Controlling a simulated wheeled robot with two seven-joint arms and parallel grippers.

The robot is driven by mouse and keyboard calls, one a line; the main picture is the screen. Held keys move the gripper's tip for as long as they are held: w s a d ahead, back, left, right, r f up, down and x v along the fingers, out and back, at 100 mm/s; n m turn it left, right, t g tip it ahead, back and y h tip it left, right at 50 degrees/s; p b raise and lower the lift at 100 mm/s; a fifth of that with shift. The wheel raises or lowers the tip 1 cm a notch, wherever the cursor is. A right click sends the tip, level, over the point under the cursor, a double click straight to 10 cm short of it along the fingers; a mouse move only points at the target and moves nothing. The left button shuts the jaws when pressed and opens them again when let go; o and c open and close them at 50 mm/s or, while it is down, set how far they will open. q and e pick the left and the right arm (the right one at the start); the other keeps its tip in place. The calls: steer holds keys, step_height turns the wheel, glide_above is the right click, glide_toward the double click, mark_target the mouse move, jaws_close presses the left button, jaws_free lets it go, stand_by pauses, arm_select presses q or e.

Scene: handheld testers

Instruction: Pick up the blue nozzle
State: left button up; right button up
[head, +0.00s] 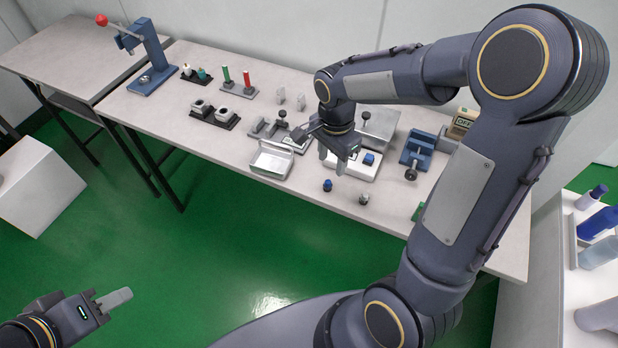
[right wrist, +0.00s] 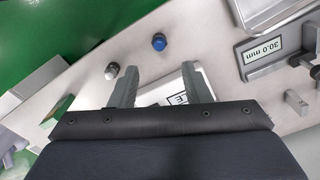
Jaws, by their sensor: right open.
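The blue nozzle (head: 328,185) stands on the table near its front edge, a small blue cap-like piece. It also shows in the right wrist view (right wrist: 159,42), beyond the fingertips and roughly centred between them. My right gripper (head: 332,160) hangs above the table just behind the nozzle, over the white device (head: 366,172). Its fingers (right wrist: 158,80) are apart with nothing held between them, and they do not touch the nozzle. My left gripper (head: 115,300) is over the green floor at lower left, away from the table; its finger gap is not clear.
A grey-white nozzle-like piece (head: 363,199) stands right of the blue one. A clear-lidded tray (head: 271,160) lies to the left. A blue vise-like fixture (head: 416,150) is to the right. The table's front edge (head: 300,194) is close to the nozzle.

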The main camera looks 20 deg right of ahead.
mark_target(328, 181)
steer(key=f, duration=0.7)
steer(key=shift+s+a+f, duration=0.1)
steer(key=shift+a+f, duration=0.2)
steer(key=shift+f, duration=0.05)
steer(key=shift+c, duration=0.4)
jaws_close()
